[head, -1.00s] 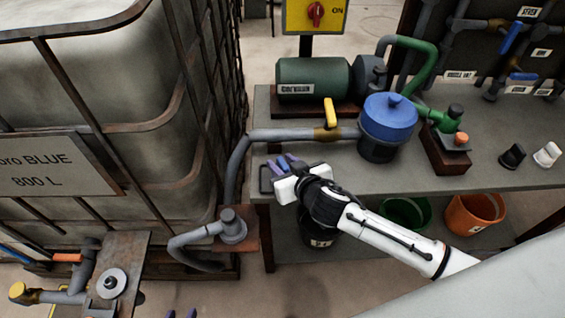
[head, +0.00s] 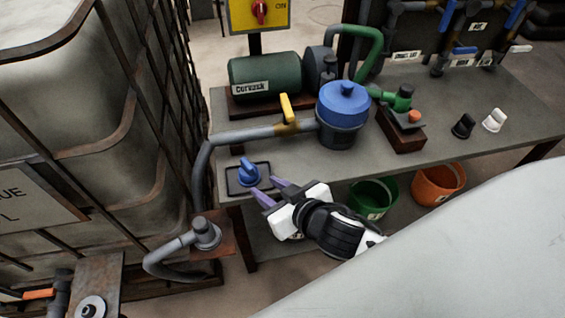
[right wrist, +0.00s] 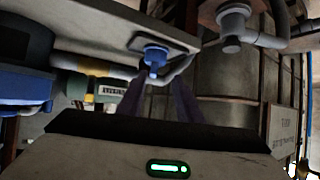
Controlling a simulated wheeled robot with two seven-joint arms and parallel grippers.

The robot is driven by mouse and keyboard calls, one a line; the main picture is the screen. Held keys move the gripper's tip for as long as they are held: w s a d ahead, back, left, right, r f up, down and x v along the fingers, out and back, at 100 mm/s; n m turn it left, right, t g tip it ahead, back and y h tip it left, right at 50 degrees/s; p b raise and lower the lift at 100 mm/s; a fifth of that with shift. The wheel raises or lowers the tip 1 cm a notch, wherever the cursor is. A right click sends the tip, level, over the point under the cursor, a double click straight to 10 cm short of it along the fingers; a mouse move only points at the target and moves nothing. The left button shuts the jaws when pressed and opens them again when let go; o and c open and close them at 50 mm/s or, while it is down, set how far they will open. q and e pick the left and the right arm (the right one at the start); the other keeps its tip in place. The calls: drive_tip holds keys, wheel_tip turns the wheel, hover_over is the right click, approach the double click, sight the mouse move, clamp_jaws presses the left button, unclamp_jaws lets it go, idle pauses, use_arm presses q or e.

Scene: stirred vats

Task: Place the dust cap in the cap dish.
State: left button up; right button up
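The dust cap (head: 248,173) is blue with a raised grip. It sits in the dark, flat, square cap dish (head: 233,188) at the bench's front left corner. My right gripper (head: 268,189) is open and empty, its two purple fingers spread just to the right and front of the dish, pointing at it. In the right wrist view the cap (right wrist: 154,58) shows beyond and between the open fingers (right wrist: 158,88), apart from them, with the dish (right wrist: 146,40) behind it. My left gripper is not in view.
A grey pipe with a yellow-handled valve (head: 288,108) runs behind the dish to a blue-lidded strainer (head: 342,105). A green motor (head: 265,78) stands behind. Black (head: 463,126) and white (head: 494,120) fittings lie at right. Green (head: 373,197) and orange (head: 438,184) buckets sit below.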

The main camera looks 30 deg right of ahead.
drive_tip(key=s+f+g, duration=0.2)
drive_tip(key=s+f, duration=1.2)
drive_tip(key=shift+s+f+g+y, duration=0.35)
drive_tip(key=shift+s+g+y, duration=0.05)
